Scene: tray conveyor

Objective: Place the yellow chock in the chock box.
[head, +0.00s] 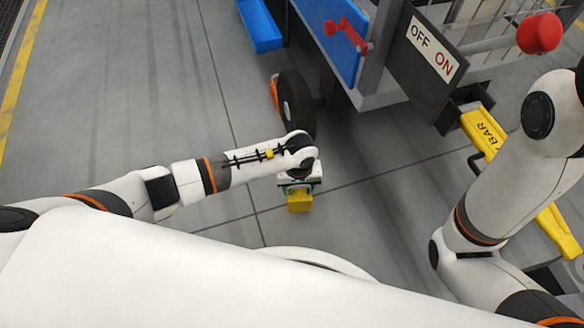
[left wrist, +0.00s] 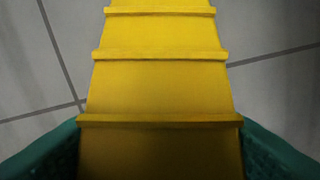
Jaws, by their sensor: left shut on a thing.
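The yellow chock (head: 300,202) is below my left wrist in the head view, held above the grey floor. Its ridged yellow face also fills the middle of the left wrist view (left wrist: 160,90). My left gripper (head: 298,186) is shut on it, with green fingers at both sides in the left wrist view. The wrist hides part of the chock from above. A blue open box (head: 262,30), which looks like the chock box, is at the top of the head view, away from the gripper. My right arm shows at the right, but its gripper is out of view.
A black wheel (head: 296,103) stands beyond my left wrist, with an orange-red thing (head: 274,92) against its left side. The cart has a red lever (head: 345,36) and an OFF/ON sign (head: 432,48). A yellow bar (head: 484,130) is at the right. The floor at left is clear.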

